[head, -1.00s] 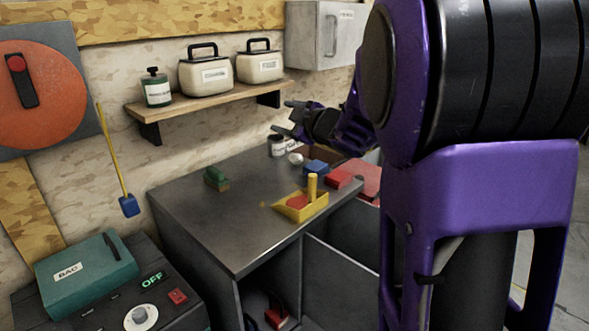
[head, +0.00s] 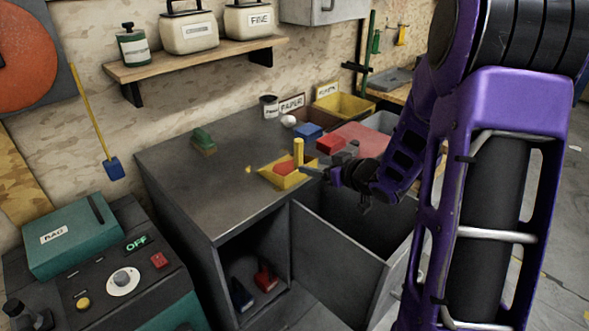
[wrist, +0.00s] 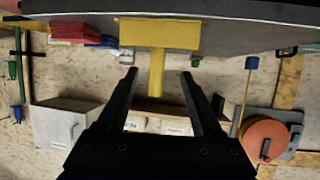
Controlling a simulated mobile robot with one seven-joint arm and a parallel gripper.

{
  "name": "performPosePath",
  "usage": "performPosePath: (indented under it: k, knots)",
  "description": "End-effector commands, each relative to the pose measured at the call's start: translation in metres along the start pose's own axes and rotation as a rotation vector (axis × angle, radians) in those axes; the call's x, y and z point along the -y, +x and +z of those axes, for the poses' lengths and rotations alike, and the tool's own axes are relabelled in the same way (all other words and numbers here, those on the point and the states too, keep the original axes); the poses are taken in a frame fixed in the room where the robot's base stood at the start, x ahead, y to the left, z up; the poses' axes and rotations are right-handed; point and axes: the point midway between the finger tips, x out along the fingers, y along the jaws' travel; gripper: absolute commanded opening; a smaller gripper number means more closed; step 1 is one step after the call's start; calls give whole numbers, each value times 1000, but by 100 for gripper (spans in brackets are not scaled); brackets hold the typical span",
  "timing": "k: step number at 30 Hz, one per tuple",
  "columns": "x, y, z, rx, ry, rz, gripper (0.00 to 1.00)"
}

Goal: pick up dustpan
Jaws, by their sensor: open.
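The yellow dustpan (head: 285,176) lies on the dark grey bench top near its front right edge, with its yellow handle (head: 298,152) standing up and something red in its pan. My gripper (head: 311,175) is at the right of the dustpan, its fingers pointing left towards it. In the wrist view my gripper (wrist: 160,76) is open, with the yellow handle of the dustpan (wrist: 159,35) showing between and beyond the fingertips. I cannot tell whether a finger touches it.
A green brush (head: 204,141) lies on the bench top (head: 190,180) at the left. An open cabinet door (head: 335,265) stands below the bench front.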

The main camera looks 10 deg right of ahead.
Motion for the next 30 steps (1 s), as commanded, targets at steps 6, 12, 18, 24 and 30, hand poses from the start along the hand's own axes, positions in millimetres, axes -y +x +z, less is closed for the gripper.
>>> performPosePath:
  k: [6,12,18,24,30]
  knots:
    - [0,48,2,1,-1,-1,67]
    - [-1,67,0,0,-1,1,67]
    - [-1,86,3,1,-2,-1,67]
    - [-3,114,4,1,-2,1,67]
    - [-4,121,3,0,-2,2,67]
